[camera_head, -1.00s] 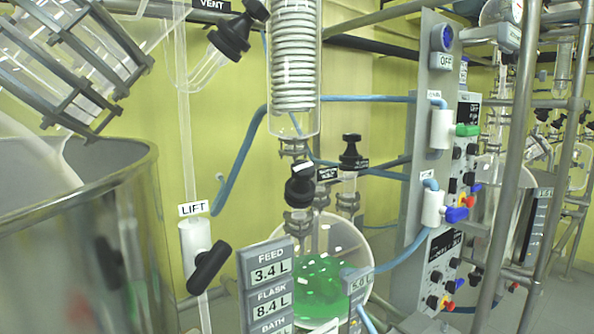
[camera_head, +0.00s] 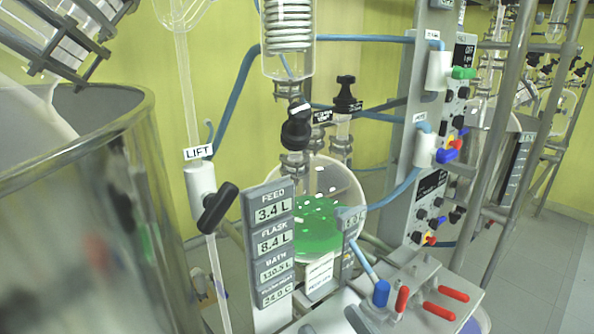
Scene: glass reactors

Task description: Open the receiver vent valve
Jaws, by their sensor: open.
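The round glass flask (camera_head: 347,186) holds green liquid and hangs below the coiled condenser (camera_head: 288,68). A black valve knob (camera_head: 297,128) with a white bar sits on the neck between them. A second black knob (camera_head: 346,88) stands behind on the right, with a small black label (camera_head: 347,107) too small to read surely. I cannot tell which knob is the receiver vent valve. My gripper is not in view.
A large steel vessel (camera_head: 150,190) fills the left. A LIFT valve (camera_head: 218,208) with a black handle and a readout panel (camera_head: 272,240) stand in front of the flask. Red and blue handles (camera_head: 439,311) sit lower right. Blue hoses (camera_head: 378,199) cross the middle.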

